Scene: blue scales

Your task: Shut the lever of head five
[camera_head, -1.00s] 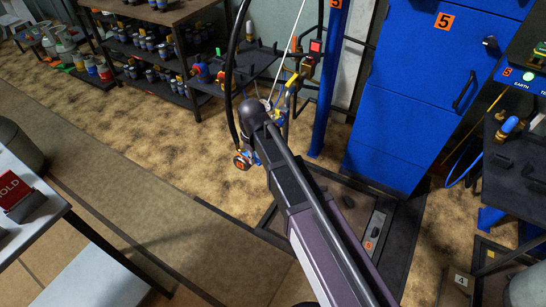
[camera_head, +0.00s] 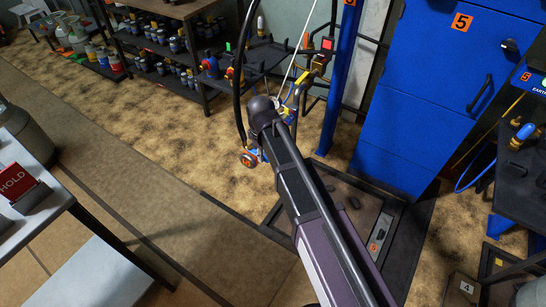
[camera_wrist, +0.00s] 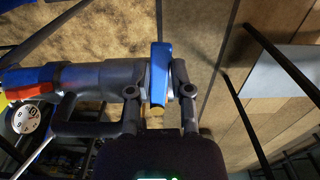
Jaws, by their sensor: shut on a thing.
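In the wrist view, my gripper (camera_wrist: 161,72) has its two dark fingers on either side of a blue lever (camera_wrist: 160,60) with a yellowish end, and is shut on it. Left of it lies the dark body of a filling head (camera_wrist: 95,80), with blue and red parts and a round dial gauge (camera_wrist: 27,117). In the head view, a round orange-red part (camera_head: 249,158) and blue parts of the head show beside the end of my arm. My gripper's fingers are mostly hidden there by my arm.
A blue cabinet (camera_head: 425,120) marked 5 stands at right. A scale platform (camera_head: 335,212), with a 5 on its side box, lies on the floor below my arm. A table (camera_head: 58,215) with a HOLD sign (camera_head: 20,182) is at left. Shelves of cylinders (camera_head: 165,50) stand behind.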

